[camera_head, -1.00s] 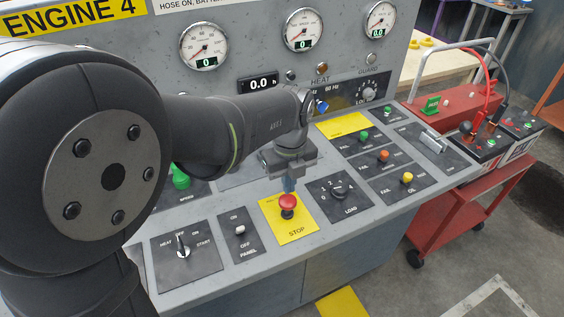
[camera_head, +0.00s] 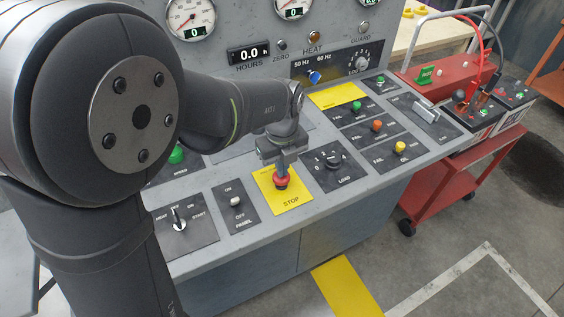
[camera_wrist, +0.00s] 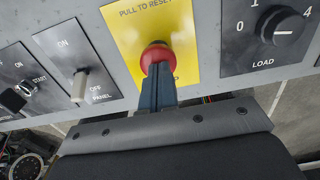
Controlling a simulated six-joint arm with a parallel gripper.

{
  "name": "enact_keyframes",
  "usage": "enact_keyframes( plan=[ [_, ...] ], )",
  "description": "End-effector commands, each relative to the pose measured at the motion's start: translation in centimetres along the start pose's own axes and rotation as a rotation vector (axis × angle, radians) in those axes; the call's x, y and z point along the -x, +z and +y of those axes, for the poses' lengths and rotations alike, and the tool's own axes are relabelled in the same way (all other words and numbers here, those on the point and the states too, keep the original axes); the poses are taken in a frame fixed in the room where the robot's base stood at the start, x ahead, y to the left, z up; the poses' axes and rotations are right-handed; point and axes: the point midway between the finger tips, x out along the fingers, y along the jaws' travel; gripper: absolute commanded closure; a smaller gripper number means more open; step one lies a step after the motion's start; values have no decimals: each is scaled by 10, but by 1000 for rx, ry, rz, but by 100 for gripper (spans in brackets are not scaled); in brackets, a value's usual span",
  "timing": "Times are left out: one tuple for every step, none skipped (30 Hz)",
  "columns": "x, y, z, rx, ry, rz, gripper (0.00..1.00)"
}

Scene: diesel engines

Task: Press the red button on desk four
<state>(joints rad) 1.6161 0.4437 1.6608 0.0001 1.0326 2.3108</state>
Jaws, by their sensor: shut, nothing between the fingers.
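The red mushroom button (camera_head: 282,184) stands on a yellow plate marked STOP (camera_head: 292,201) on the sloping grey desk. My gripper (camera_head: 281,172) is shut and empty, pointing down with its fingertips right at the top of the button. In the wrist view the shut fingers (camera_wrist: 157,82) reach the near edge of the red button (camera_wrist: 155,55) and cover part of it. I cannot tell whether they touch it or whether the button is pushed in.
A LOAD knob (camera_head: 333,160) sits to the right of the button, and a PANEL switch (camera_head: 235,200) to the left. Orange (camera_head: 377,125) and yellow (camera_head: 400,147) buttons are farther right. A red cart (camera_head: 440,180) with batteries stands beside the desk.

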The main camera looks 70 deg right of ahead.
Motion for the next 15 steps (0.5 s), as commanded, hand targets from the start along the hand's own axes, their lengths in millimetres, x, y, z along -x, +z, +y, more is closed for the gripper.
enact_keyframes(
  plan=[
    [-5, -1, 1, 0, 5, 4, 100],
    [-5, -1, 1, 0, 5, 5, 100],
    [-6, -1, 1, 0, 5, 5, 100],
    [-6, -1, 1, 0, 6, 5, 100],
    [-6, -1, 1, 0, 6, 6, 100],
    [-6, -1, 1, 0, 6, 6, 100],
    [-5, -1, 1, 0, 6, 6, 100],
    [-3, -1, 1, 0, 6, 5, 100],
    [0, -1, 1, 0, 5, 5, 100],
    [3, -1, 1, 0, 5, 5, 100],
    [8, -1, 1, 0, 4, 4, 100],
    [15, -1, 1, 0, 1, 1, 100],
    [21, -1, 1, 0, 0, 0, 100],
    [28, 0, 0, 0, -2, -1, 100],
    [37, 0, 0, 0, -3, -2, 100]
  ],
)
